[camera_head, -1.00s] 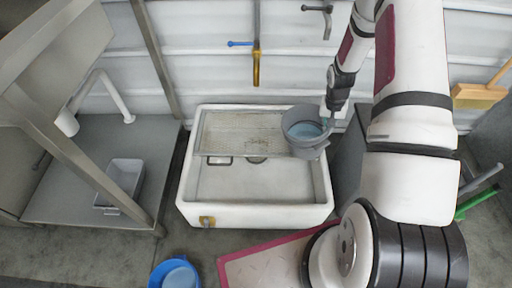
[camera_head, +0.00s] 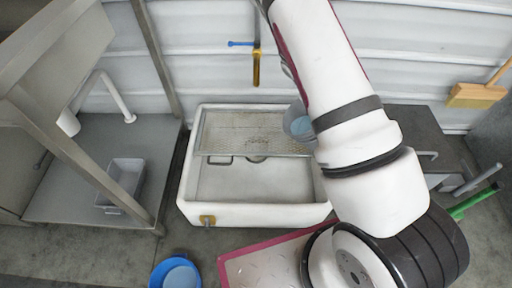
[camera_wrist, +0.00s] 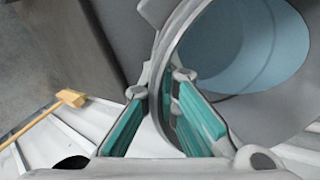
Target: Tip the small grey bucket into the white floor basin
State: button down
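The small grey bucket (camera_head: 297,122) is at the back right corner of the white floor basin (camera_head: 262,214), partly hidden behind my arm. Pale blue contents show inside it. In the wrist view the bucket (camera_wrist: 262,118) fills the upper right, its rim and wall passing between the teal finger pads of my gripper (camera_wrist: 165,125). My gripper is shut on the bucket's wall, one finger inside and one outside. In the head view my gripper is hidden by the arm. A mesh grate (camera_head: 250,132) covers the back part of the basin; the front part is open and looks empty.
A blue bucket (camera_head: 175,275) stands on the floor in front of the basin, beside a red-edged plate (camera_head: 265,262). A steel table with a grey tub (camera_head: 122,183) is at the left. A blue-handled tap (camera_head: 256,65) hangs above the basin. A dark cabinet (camera_head: 415,125) stands at the right.

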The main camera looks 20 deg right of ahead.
jog(key=shift+w+a+r+h, duration=0.3)
jog(key=shift+a+r+h, duration=0.05)
jog(key=shift+a+h, duration=0.3)
jog(key=w+a+g+h+b, duration=0.1)
jog(key=a+h+b, duration=0.1)
jog(key=a+b, duration=0.1)
jog(key=w+a+f+g+h+b, duration=0.1)
jog(key=a+h+b, duration=0.2)
jog(key=w+a+f+g+h+b, duration=0.1)
jog(key=a+h+b, duration=0.2)
jog(key=shift+w+a+f, duration=0.1)
jog(key=shift+w+f, duration=0.05)
jog(key=shift+f, duration=0.05)
jog(key=shift+w+a+f+g+h, duration=0.1)
jog(key=shift+w+a+g+h, duration=0.15)
jog(key=shift+a+h, duration=0.45)
jog(key=shift+w+a+r+g+h, duration=0.15)
jog(key=shift+w+a+h, duration=0.2)
jog(key=shift+a, duration=0.5)
jog(key=shift+w+a+f+g+h, duration=0.2)
jog(key=shift+a+h, duration=0.4)
jog(key=shift+a, duration=0.2)
jog(key=shift+d, duration=0.1)
